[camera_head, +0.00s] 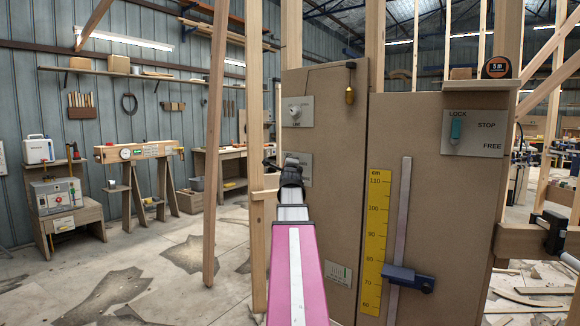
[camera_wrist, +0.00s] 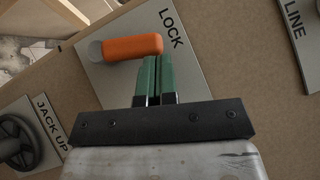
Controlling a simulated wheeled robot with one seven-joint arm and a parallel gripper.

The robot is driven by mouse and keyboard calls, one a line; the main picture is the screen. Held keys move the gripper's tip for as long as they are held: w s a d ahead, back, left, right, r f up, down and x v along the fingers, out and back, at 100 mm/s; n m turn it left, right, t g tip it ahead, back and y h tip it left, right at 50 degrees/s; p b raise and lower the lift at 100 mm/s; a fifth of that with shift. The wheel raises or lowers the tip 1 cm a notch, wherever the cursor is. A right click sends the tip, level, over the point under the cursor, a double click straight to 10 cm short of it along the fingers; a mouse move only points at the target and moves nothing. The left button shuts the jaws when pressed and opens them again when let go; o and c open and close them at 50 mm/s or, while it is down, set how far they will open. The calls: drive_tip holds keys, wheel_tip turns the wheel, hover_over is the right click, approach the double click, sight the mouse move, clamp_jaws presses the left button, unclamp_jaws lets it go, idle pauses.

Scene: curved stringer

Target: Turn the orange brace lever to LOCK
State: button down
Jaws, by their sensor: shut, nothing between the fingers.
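The orange brace lever (camera_wrist: 132,47) shows in the wrist view as a short rounded handle. It runs from a grey pivot at its left to a free end just below and left of the word LOCK on its grey plate (camera_wrist: 112,78). My gripper (camera_wrist: 155,60) is shut and empty, its green fingers beside the handle near the free end. I cannot tell whether they touch it. In the head view my dark gripper (camera_head: 291,180) is in front of the brown panel, covering part of a grey plate (camera_head: 305,164); the orange lever is hidden there.
A JACK UP handwheel (camera_wrist: 18,145) and a LINE plate (camera_wrist: 297,40) flank the lever plate. A teal lever (camera_head: 456,128) has its own LOCK/STOP/FREE plate. A yellow scale (camera_head: 377,240) and blue slider (camera_head: 408,277) are lower right. A wooden post (camera_head: 258,240) stands close left of my arm.

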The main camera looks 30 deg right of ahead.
drive_tip(key=shift+w+r+n, duration=0.2)
drive_tip(key=shift+r+n, duration=0.05)
drive_tip(key=shift+n, duration=0.05)
drive_tip(key=shift+w+a+r+n+g+y, duration=0.25)
drive_tip(key=shift+w+r+n+g+y, duration=0.2)
drive_tip(key=shift+w+n+g+y, duration=0.2)
drive_tip(key=shift+w+r, duration=0.1)
drive_tip(key=shift+w, duration=0.05)
idle(0.4)
drive_tip(key=s+d+v, duration=0.1)
drive_tip(key=d+v, duration=0.1)
drive_tip(key=v, duration=1.1)
drive_tip(key=shift+s+d+r, duration=0.25)
drive_tip(key=shift+r, duration=0.1)
